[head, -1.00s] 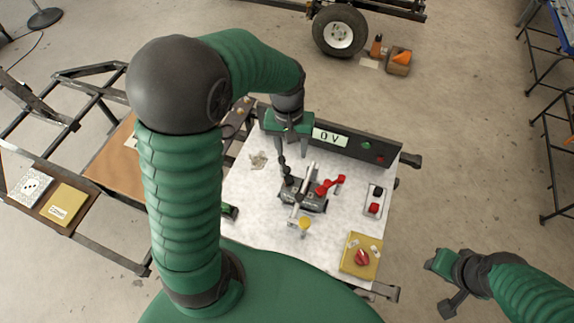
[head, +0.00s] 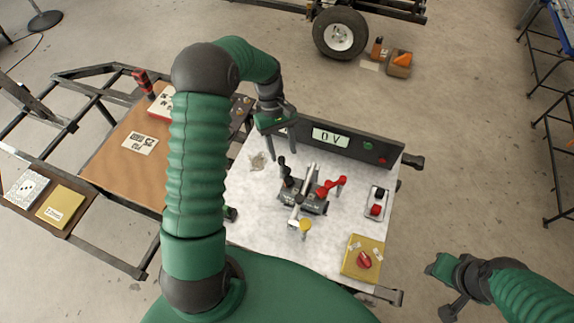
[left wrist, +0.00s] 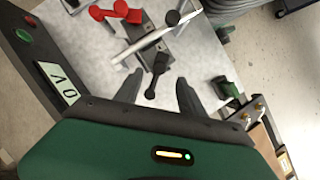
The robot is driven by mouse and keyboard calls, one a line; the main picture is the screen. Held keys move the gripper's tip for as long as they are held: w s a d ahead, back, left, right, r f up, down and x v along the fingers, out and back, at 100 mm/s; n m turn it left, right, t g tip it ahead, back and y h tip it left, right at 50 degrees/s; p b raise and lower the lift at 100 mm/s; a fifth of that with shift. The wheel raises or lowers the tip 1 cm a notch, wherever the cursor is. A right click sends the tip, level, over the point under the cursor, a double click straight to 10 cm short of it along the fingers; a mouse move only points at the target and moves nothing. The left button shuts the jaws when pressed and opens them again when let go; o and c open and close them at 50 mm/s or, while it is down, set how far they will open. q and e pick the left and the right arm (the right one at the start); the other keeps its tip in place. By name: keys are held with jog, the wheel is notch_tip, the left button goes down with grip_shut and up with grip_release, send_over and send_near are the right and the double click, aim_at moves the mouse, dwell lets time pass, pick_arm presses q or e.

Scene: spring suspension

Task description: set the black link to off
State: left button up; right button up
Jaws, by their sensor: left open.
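The black link (head: 283,170) is a small black lever with a rounded end, on the left of a dark switch block on the white table. It stands tilted up and away. In the left wrist view the black link (left wrist: 158,66) shows with its rounded end between the fingers in the picture; I cannot tell the gap in depth. My left gripper (head: 281,154) is open and empty, just beyond the link in the head view. Its fingers (left wrist: 157,92) are spread in the wrist view. My right gripper (head: 446,285) is at the lower right, away from the table; its opening is unclear.
The dark panel behind has a display (head: 331,136) reading 0 V. A red-and-black switch box (head: 376,202) and yellow pad (head: 362,258) are at right.

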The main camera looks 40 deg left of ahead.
aim_at(287, 170)
pick_arm(q)
jog(key=x, duration=0.6)
jog(key=shift+f, duration=0.1)
grip_shut()
dwell(1.1)
